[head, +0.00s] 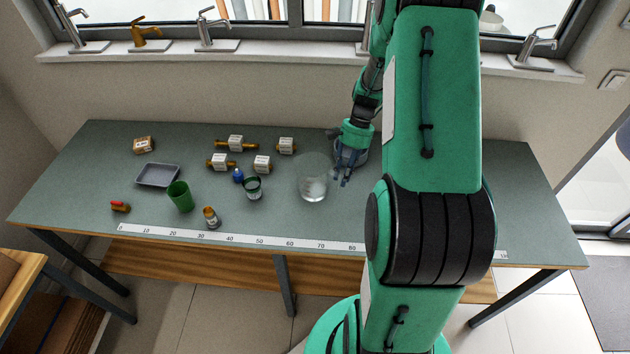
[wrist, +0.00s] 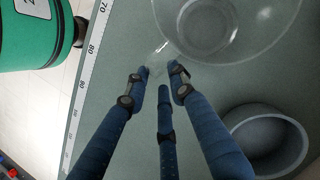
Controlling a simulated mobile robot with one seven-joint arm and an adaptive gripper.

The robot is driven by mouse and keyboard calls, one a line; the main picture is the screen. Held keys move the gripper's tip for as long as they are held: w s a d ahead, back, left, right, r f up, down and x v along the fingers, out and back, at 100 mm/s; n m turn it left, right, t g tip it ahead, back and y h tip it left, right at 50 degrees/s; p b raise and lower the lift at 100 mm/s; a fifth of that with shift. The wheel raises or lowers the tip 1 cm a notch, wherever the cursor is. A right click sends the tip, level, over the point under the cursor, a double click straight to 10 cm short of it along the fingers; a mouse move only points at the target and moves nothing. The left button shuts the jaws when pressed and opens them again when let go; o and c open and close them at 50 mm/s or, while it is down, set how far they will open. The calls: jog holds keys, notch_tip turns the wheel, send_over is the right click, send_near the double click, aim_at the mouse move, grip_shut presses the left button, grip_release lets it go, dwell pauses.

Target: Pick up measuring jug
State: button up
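The measuring jug (head: 313,182) is clear and see-through and stands upright on the grey-green bench, just left of my gripper in the head view. In the wrist view the jug (wrist: 215,30) is at the top, cut off by the frame edge, with a clear protruding part, seemingly its handle or spout, toward my fingers. My gripper (head: 343,178) has blue fingers and points down beside the jug. In the wrist view the gripper (wrist: 159,72) is open, its fingertips spread close to that protruding part. I cannot tell whether they touch it.
A round grey bowl (wrist: 262,150) stands close beside my fingers. A blue-capped bottle (head: 238,176), a dark-rimmed jar (head: 252,188), a green cup (head: 180,196), a grey tray (head: 158,175) and several brass fittings lie to the left. A ruler strip (head: 235,238) runs along the front edge.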

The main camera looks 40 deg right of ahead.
jog(key=shift+b+x, duration=0.55)
jog(key=shift+x, duration=2.05)
jog(key=shift+c, duration=0.5)
grip_shut()
